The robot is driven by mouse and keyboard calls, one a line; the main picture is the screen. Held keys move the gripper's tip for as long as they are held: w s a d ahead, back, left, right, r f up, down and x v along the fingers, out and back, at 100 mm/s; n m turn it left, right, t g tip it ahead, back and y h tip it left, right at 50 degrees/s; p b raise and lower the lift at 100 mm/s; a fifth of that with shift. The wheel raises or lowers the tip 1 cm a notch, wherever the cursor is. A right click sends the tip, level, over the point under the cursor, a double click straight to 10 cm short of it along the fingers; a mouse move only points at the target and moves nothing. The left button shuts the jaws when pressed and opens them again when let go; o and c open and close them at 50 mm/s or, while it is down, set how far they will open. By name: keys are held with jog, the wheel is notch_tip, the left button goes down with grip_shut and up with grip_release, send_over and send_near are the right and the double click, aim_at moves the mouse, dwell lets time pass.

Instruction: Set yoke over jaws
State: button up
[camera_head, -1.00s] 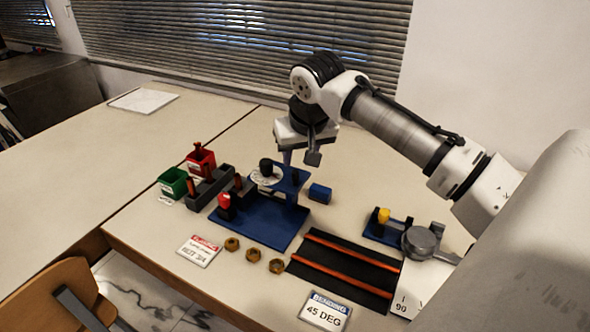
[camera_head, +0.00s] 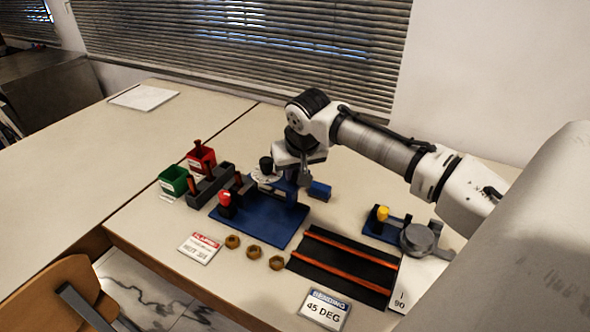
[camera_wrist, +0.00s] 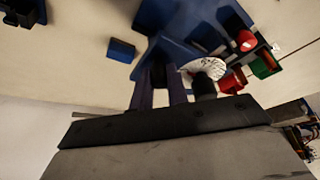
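The rig has a blue base plate (camera_head: 262,228) on the bench. A blue raised arm (camera_head: 283,190) stands at its back right, by a white dial disc (camera_head: 263,177) with a black knob (camera_head: 266,163). I take this arm for the yoke, but cannot be sure. Dark blocks with an orange-brown piece (camera_head: 238,183), perhaps the jaws, are at the plate's left. My gripper (camera_wrist: 160,72) points down at the raised arm, its two fingers apart. Something dark shows between their tips. Whether they grip it is unclear. The white disc (camera_wrist: 205,68) is beside the fingers in the wrist view.
A red-knobbed clamp (camera_head: 225,200) stands at the plate's left. A small blue block (camera_head: 319,190) lies right of the rig. Green (camera_head: 174,181) and red (camera_head: 202,158) bins stand left. Three brass nuts (camera_head: 254,252) and a black mat with orange rods (camera_head: 345,265) lie in front.

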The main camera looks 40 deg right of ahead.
aim_at(260, 170)
grip_shut()
jog(key=w+a, duration=0.1)
jog(key=w, duration=0.2)
jog(key=w+a+p, duration=0.1)
jog(key=w, duration=0.2)
jog(key=w+a, duration=0.1)
jog(key=w, duration=0.2)
jog(key=shift+a+r, duration=0.2)
jog(key=shift+a, duration=0.1)
jog(key=shift+w, duration=0.1)
jog(key=o, duration=0.6)
grip_release()
jog(key=shift+f, duration=0.1)
jog(key=b+v, duration=0.1)
jog(key=v, duration=1.3)
jog(key=shift+a+f+b, duration=0.1)
jog(key=shift+a+b, duration=0.05)
jog(key=shift+b, duration=0.25)
